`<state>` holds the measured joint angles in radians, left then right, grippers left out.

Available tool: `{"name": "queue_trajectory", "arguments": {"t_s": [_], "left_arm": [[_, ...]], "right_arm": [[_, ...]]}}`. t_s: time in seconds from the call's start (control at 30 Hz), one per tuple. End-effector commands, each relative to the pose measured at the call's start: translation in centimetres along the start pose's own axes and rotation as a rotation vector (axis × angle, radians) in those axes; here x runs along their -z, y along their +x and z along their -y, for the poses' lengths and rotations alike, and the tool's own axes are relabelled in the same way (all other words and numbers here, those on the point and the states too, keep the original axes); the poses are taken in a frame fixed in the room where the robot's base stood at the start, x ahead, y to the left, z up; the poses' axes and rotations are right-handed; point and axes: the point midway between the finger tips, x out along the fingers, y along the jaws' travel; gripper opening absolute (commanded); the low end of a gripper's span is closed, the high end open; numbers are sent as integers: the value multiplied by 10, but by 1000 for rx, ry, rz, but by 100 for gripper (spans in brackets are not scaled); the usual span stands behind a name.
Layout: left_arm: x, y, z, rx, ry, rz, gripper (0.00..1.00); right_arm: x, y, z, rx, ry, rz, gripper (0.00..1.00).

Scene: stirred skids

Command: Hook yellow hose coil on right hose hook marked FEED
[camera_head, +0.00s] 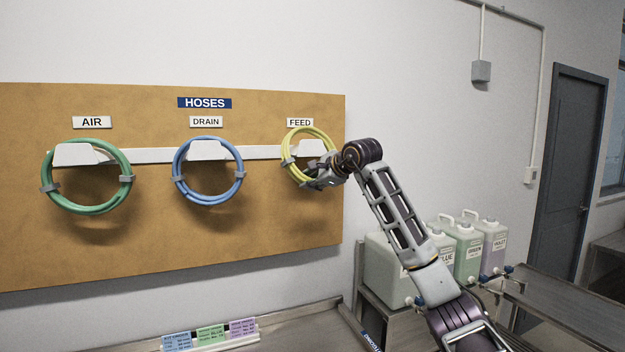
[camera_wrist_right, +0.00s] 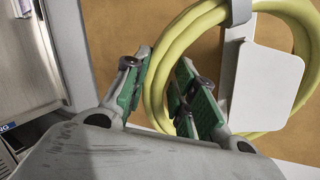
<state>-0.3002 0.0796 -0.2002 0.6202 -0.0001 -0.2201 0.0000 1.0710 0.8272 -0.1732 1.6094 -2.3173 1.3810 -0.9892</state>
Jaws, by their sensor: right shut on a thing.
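The yellow hose coil (camera_head: 309,129) is at the right hook under the FEED label (camera_head: 300,122). The white FEED hook (camera_head: 312,146) shows within the ring, and the coil's top stands a little above the hook. I cannot tell whether the coil's weight rests on it. My right gripper (camera_head: 322,178) is shut on the coil's lower right side. In the wrist view its green-padded fingers (camera_wrist_right: 165,85) lie on either side of the yellow hose (camera_wrist_right: 185,40), beside the white hook plate (camera_wrist_right: 265,85). My left gripper is out of view.
A green coil (camera_head: 88,209) hangs on the AIR hook and a blue coil (camera_head: 207,200) on the DRAIN hook of the brown board (camera_head: 150,250). Several jugs (camera_head: 467,250) stand at the right. Colored labelled cards (camera_head: 210,336) stand at the front. A grey door (camera_head: 572,150) is far right.

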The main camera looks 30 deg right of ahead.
Motion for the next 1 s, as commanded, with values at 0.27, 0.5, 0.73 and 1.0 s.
{"name": "queue_trajectory", "arguments": {"t_s": [0.27, 0.5, 0.73, 1.0], "left_arm": [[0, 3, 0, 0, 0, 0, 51], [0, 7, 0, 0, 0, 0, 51], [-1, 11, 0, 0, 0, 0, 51], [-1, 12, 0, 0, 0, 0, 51]], "right_arm": [[4, 7, -5, 2, 0, 0, 0], [8, 12, -10, 4, 0, 0, 0], [10, 16, -16, 3, 0, 0, 0], [12, 18, -19, 3, 0, 1, 0]]}}
